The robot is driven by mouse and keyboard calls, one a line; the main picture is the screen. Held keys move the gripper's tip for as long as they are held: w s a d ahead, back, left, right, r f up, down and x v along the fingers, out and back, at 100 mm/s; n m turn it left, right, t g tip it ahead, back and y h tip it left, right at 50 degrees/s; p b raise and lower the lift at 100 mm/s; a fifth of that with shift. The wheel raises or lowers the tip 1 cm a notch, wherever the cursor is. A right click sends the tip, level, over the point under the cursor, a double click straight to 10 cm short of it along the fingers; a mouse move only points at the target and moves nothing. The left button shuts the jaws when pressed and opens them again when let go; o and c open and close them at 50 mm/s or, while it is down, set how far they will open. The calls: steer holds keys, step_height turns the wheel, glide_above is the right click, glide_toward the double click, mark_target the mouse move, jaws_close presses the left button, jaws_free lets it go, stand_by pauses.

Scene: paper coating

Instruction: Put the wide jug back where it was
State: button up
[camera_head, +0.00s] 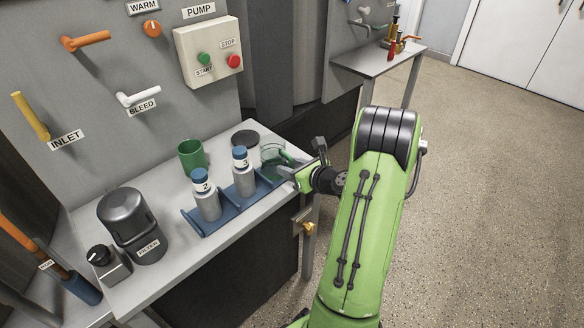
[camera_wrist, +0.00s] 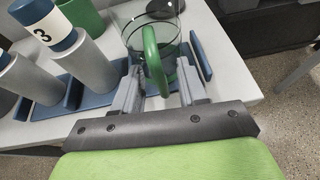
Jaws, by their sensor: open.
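The wide jug is clear glass with a green handle (camera_head: 270,157). It stands upright at the right end of the blue rack (camera_head: 232,222), beside bottle 3. In the wrist view the jug (camera_wrist: 168,30) is straight ahead, with its handle toward me. My gripper (camera_head: 287,172) is at the jug's near right side. In the wrist view its open fingers (camera_wrist: 158,85) stand on either side of the green handle, with small gaps. Whether the jug's base is fully seated in the rack is partly hidden by the handle and fingers.
Bottle 3 (camera_head: 244,174) and bottle 2 (camera_head: 206,197) stand in the rack left of the jug. A green cup (camera_head: 191,157) and a dark disc (camera_head: 245,138) are behind. Floor right of the bench is clear.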

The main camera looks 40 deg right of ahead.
steer(key=shift+s+r, duration=0.2)
steer(key=shift+r, duration=0.1)
steer(key=p+v, duration=0.2)
steer(key=v, duration=0.9)
steer(key=w+a+r+n+g+y, duration=0.1)
steer(key=a+r+n+g+y, duration=0.15)
steer(key=a+n, duration=0.65)
steer(key=w+a+r+n+g+y, duration=0.15)
steer(key=a+n+g, duration=0.25)
steer(key=a+n, duration=0.55)
steer(key=s+a+r+n+h, duration=0.1)
steer(key=s+a+r+n, duration=0.2)
steer(key=s+n, duration=0.3)
steer(key=s+a+r+n+g+h, duration=0.1)
steer(key=s+a+n, duration=0.4)
steer(key=n, duration=0.7)
step_height(320, 180, up, 2)
steer(key=shift+s+a+r+h, duration=0.1)
steer(key=shift+s+a+h, duration=0.15)
steer(key=shift+s+h, duration=0.75)
steer(key=shift+s+g, duration=0.2)
steer(key=shift+g, duration=0.05)
